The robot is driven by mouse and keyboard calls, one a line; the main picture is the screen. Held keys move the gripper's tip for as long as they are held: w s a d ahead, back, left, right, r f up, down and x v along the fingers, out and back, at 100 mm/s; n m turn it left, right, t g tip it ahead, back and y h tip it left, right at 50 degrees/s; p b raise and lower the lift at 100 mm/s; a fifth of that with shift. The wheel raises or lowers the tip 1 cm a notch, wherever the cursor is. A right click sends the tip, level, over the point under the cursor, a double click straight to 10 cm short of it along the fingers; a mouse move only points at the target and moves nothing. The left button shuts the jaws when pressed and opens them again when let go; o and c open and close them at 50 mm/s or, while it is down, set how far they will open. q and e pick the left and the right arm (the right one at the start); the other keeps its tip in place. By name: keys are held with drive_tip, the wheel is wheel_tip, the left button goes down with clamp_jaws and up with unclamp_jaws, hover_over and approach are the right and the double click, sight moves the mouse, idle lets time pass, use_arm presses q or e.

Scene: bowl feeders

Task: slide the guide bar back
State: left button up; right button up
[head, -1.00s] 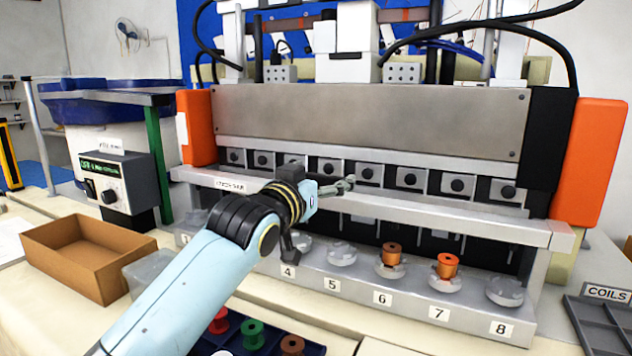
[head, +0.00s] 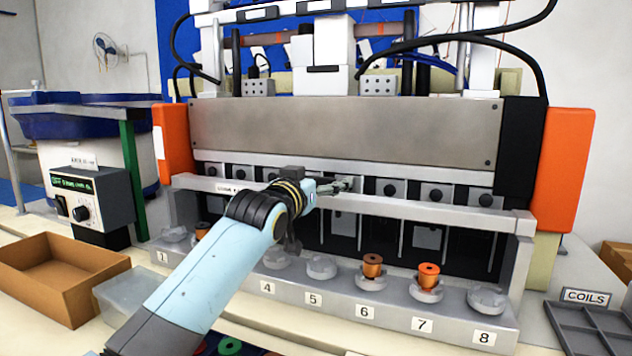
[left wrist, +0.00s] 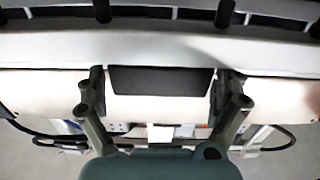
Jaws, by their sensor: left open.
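The guide bar (head: 440,207) is the long silver rail across the front of the machine, with a small label near its left end. In the left wrist view it appears as a pale grey band (left wrist: 160,47). My left gripper (head: 345,186) is at the middle of the bar, and its fingers partly overlap the bar in the head view. In the left wrist view its two fingers (left wrist: 160,76) are spread apart with nothing clearly held between them. Whether they touch the bar is hard to tell. My right gripper is not in view.
Numbered cups stand on the ledge (head: 390,310) below the bar; copper spools sit at 6 (head: 372,266) and 7 (head: 429,276). Orange end guards flank the machine, the right one (head: 562,185) large. A cardboard box (head: 65,275) and control box (head: 92,200) lie left; a COILS tray (head: 590,325) right.

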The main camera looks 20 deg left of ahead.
use_arm(q)
drive_tip(key=shift+s, duration=0.1)
drive_tip(key=s, duration=1.2)
drive_tip(key=shift+d, duration=0.35)
drive_tip(key=shift+w, duration=0.1)
